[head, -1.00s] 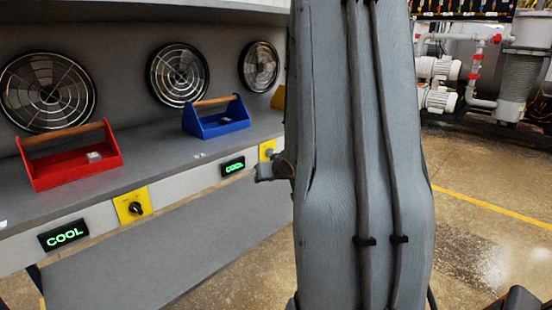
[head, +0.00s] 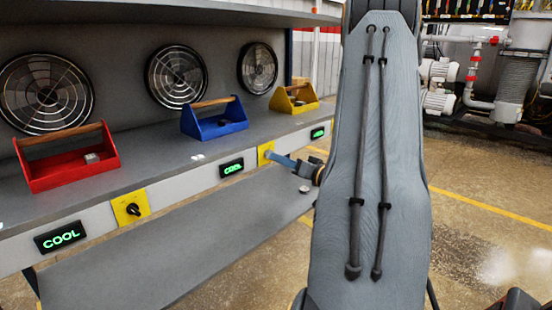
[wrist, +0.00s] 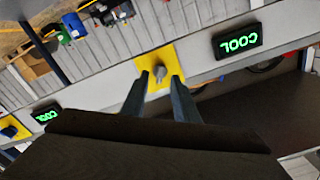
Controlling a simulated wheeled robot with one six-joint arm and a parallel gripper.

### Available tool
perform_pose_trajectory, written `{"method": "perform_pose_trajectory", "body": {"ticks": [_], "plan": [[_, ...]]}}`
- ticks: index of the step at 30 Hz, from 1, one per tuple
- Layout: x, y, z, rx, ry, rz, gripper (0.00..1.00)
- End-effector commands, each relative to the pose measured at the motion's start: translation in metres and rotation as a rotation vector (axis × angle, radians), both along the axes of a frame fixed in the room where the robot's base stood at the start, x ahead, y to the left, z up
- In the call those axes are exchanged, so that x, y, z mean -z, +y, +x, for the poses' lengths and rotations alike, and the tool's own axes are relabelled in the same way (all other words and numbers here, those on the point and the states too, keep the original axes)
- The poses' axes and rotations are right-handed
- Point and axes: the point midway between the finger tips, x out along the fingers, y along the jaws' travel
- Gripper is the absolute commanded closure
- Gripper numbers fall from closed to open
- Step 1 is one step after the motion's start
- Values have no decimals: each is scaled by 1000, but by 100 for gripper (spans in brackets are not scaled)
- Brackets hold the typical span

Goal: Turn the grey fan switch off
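The grey fan switch (wrist: 157,76) is a small grey knob on a yellow plate (wrist: 150,60), seen in the wrist view. My gripper (wrist: 160,78) is open, with one fingertip to each side of the knob in that view. Whether the fingers touch the knob or stop short of it I cannot tell. In the head view the yellow plate (head: 264,151) is on the bench's front edge, and my gripper (head: 274,155) points at it from the right. The knob itself is hidden there by my fingers.
A black switch (head: 132,209) sits on another yellow plate further left. Displays reading COOL (head: 61,236) line the bench front (head: 180,190). Red (head: 70,165), blue (head: 215,123) and yellow (head: 294,101) toolboxes stand on top, before three round fans (head: 176,77). Open floor lies right.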

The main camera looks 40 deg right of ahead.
Motion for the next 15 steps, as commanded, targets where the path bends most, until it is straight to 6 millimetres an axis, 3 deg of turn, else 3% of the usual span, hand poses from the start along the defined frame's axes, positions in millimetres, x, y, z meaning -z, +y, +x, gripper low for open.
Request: {"method": "perform_pose_trajectory", "body": {"ticks": [6, 15], "plan": [[0, 2, 24, -1, 0, -2, 73], [0, 2, 28, 1, 0, -1, 73]]}}
